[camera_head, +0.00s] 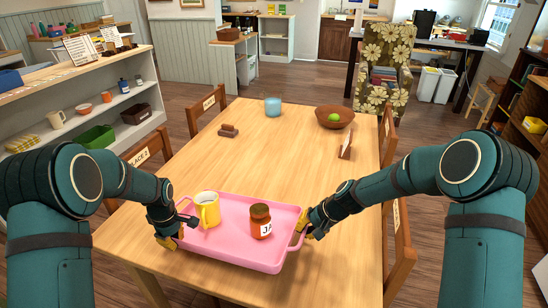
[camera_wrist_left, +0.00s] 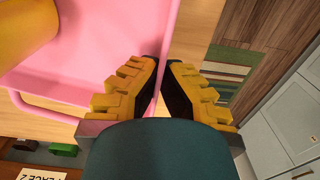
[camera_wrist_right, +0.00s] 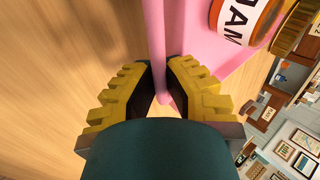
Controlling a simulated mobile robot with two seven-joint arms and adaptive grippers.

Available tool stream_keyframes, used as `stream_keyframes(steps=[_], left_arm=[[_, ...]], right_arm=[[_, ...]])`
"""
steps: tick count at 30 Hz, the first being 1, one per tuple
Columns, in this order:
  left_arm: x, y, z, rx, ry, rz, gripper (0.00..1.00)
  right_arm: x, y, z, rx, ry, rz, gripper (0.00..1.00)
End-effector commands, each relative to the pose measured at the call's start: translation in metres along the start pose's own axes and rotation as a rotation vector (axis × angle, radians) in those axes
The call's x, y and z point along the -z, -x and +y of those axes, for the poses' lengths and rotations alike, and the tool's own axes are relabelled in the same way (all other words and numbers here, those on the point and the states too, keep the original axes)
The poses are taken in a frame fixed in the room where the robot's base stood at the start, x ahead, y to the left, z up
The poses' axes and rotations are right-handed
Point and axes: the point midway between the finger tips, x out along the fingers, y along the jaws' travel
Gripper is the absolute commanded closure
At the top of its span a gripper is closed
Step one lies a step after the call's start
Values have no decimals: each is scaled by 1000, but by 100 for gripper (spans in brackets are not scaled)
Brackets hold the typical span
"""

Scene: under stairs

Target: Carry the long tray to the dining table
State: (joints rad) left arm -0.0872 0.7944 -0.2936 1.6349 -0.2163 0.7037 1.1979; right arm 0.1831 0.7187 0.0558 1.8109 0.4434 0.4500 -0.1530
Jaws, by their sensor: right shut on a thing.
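The long pink tray (camera_head: 225,246) is over the near end of the wooden dining table (camera_head: 275,155); whether it touches the tabletop I cannot tell. A yellow mug (camera_head: 208,211) stands upright on its left part.
A brown bowl with a green fruit (camera_head: 335,117), a blue glass (camera_head: 273,107), a small brown block (camera_head: 228,131) and a place card (camera_head: 346,145) stand farther back on the table. Chairs (camera_head: 149,150) flank it. The table's middle is clear. A white shelf (camera_head: 83,92) stands left.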

Motion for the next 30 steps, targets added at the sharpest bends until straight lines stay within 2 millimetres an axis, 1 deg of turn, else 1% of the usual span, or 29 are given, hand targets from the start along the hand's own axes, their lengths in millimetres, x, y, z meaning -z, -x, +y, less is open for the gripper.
stream_keyframes(steps=[1, 16, 26, 27, 29, 30], left_arm=[[3, 1, 0, -1, 3, 4, 100], [3, 1, 0, -1, 3, 4, 100], [3, -9, 0, -1, 3, 4, 100], [3, -11, -1, 1, 3, 3, 95], [3, -10, -1, 1, 3, 3, 74], [2, -10, -1, 1, 3, 3, 66]], right_arm=[[2, 2, 1, -1, 1, 6, 100], [2, 2, 1, -1, 1, 6, 100], [2, -6, 6, -1, 1, 6, 100], [2, -8, 8, -3, 0, 5, 87], [2, -7, 7, -2, 1, 5, 66], [2, -7, 7, -2, 1, 5, 66]])
